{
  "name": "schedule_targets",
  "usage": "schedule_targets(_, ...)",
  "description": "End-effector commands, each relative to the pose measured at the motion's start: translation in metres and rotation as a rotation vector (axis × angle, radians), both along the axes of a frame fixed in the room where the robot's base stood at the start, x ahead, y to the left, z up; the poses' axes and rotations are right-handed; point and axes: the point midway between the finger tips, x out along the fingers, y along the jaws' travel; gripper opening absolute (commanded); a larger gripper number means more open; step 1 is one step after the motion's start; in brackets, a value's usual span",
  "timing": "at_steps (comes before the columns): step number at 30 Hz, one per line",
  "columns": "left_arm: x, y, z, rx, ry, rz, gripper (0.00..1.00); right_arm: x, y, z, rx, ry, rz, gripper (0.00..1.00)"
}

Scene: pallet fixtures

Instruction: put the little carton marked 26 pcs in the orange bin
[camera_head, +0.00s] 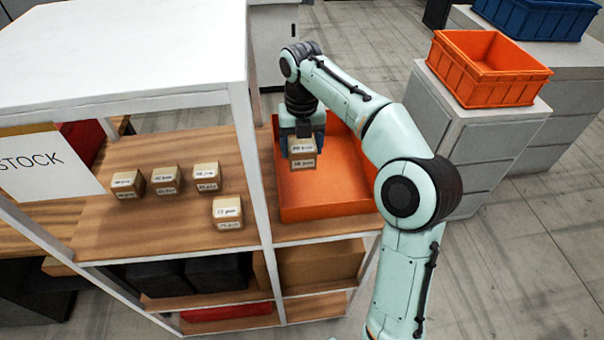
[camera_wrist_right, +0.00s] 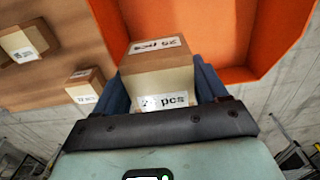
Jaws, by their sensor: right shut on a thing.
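My right gripper (camera_head: 303,140) is shut on a small brown carton (camera_head: 302,157) with white labels. In the right wrist view the carton (camera_wrist_right: 158,72) sits between the two blue fingers. Its top label, upside down there, seems to read 26 pcs; its front label is partly unclear. In the head view the carton is seen against the inside of a shallow orange bin (camera_head: 335,207) on the shelf; its height above the floor of the bin is hard to tell. The bin (camera_wrist_right: 215,25) looks empty where it shows. My left gripper is not in view.
Several similar cartons stand on the wooden shelf left of the bin, the nearest being one carton (camera_head: 227,212). A white shelf post (camera_head: 250,165) rises beside the bin's left side. An orange crate (camera_head: 487,68) stands on a grey cabinet at right, with a blue crate (camera_head: 540,17) behind.

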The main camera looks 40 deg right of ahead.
Motion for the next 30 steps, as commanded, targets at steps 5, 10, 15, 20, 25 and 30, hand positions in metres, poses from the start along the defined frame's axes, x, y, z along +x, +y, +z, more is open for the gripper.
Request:
schedule_targets(5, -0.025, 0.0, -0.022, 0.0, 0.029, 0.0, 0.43, -0.004, 0.0, -0.049, 0.001, 0.01, 0.001, 0.37)
schedule_targets(10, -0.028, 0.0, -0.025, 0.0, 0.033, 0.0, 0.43, -0.002, 0.0, -0.062, 0.001, 0.003, 0.001, 0.37)
schedule_targets(15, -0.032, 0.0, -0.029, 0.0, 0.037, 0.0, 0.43, -0.002, 0.0, -0.076, 0.0, 0.004, 0.002, 0.37)
schedule_targets(20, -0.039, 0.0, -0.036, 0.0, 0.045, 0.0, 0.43, -0.002, 0.0, -0.102, 0.001, 0.005, 0.001, 0.37)
schedule_targets(25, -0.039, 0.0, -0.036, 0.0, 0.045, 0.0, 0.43, -0.001, 0.0, -0.105, 0.0, 0.001, 0.001, 0.37)
schedule_targets(30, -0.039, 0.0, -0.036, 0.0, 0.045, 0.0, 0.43, -0.001, 0.0, -0.105, 0.0, 0.001, 0.001, 0.37)
